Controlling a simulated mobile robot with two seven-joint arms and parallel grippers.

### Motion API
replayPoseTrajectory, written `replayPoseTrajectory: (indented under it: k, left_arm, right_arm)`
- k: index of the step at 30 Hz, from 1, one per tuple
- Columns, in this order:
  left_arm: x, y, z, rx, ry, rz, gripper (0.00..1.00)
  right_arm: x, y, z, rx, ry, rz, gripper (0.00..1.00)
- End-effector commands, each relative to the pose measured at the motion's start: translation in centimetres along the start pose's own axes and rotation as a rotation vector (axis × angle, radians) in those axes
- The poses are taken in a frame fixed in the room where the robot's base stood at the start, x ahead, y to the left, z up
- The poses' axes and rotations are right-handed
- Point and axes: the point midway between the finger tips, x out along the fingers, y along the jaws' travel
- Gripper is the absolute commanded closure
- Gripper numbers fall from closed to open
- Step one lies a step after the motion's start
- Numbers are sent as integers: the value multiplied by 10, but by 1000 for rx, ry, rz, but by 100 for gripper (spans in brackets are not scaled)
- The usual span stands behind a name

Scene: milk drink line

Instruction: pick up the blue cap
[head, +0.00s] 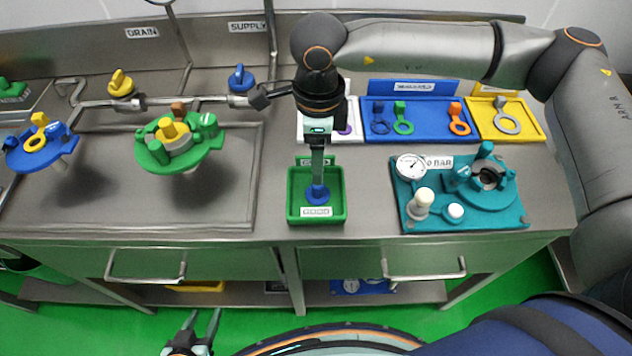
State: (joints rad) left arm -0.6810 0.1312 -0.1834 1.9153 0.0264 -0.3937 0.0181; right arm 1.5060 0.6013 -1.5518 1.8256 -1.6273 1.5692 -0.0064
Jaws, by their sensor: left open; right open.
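The blue cap (318,197) sits in the small green tray (293,211) near the front middle of the counter. My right gripper (317,176) reaches down from above, its fingertips at the cap and partly covering it. Its fingers are seen nearly edge-on and are open; I cannot tell whether they touch the cap. My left gripper (204,324) is open and empty, low in front of the counter, away from the cap.
A teal gauge station (410,216) stands right of the tray. Blue (385,108) and yellow (531,132) trays with rings lie behind. A green valve fixture (152,155) and a blue one (20,157) are over the sink at left. Bare counter lies beside the green tray.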

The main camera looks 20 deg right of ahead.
Motion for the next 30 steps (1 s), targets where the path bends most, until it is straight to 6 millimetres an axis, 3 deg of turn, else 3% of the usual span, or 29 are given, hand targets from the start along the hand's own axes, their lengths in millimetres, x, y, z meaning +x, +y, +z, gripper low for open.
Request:
replayPoseTrajectory:
  k: [3, 11, 19, 28, 30]
  left_arm:
    - [-3, 1, 0, 0, -5, 1, 50]
    - [-5, 1, -4, 0, -4, 1, 50]
    - [-10, 1, -12, 1, -1, 1, 50]
    - [-10, 1, -12, 1, 1, 1, 50]
    - [-10, 1, -12, 1, 1, 1, 50]
  right_arm:
    - [19, 0, 0, 0, 0, 2, 34]
    - [40, 0, 0, 0, 0, 1, 34]
    - [79, -3, 1, 1, -1, 1, 34]
    - [86, -3, 1, 0, -2, 0, 34]
    - [86, -3, 1, 0, -2, 0, 41]
